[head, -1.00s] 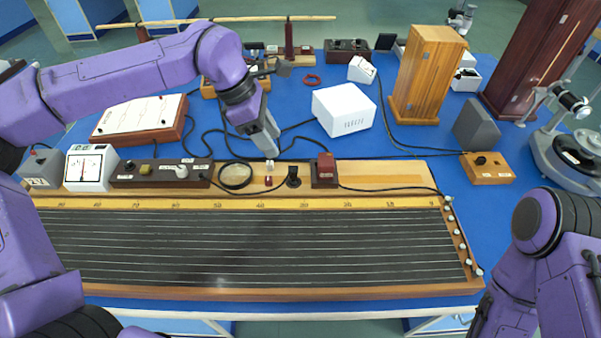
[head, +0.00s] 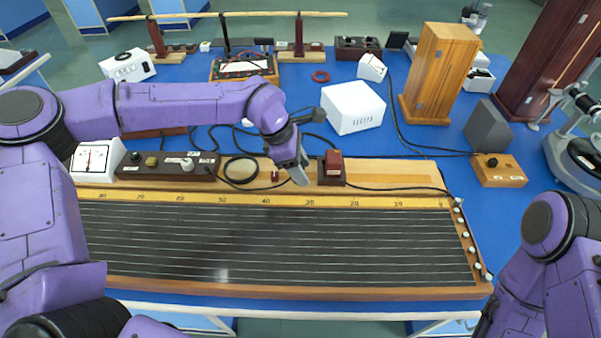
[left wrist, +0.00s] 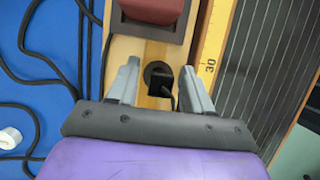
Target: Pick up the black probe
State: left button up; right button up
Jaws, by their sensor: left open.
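The black probe (left wrist: 159,78) stands on the wooden ledge of the long wire board, between the two open fingers of my left gripper (left wrist: 160,70) in the left wrist view. Clear gaps show on both sides of it, and I cannot tell how far above it the fingertips are. In the head view my left gripper (head: 300,178) points down at the ledge and hides the probe. My right gripper is out of view; only part of my right arm shows.
A red-topped block (head: 333,166) stands close to the right of the left gripper. A black coiled cable ring (head: 241,170) and a control box (head: 168,165) are to the left. The wire board (head: 270,245) lies in front. A white box (head: 352,107) stands behind.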

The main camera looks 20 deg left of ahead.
pick_arm(q)
grip_shut()
jog(key=shift+r, duration=0.1)
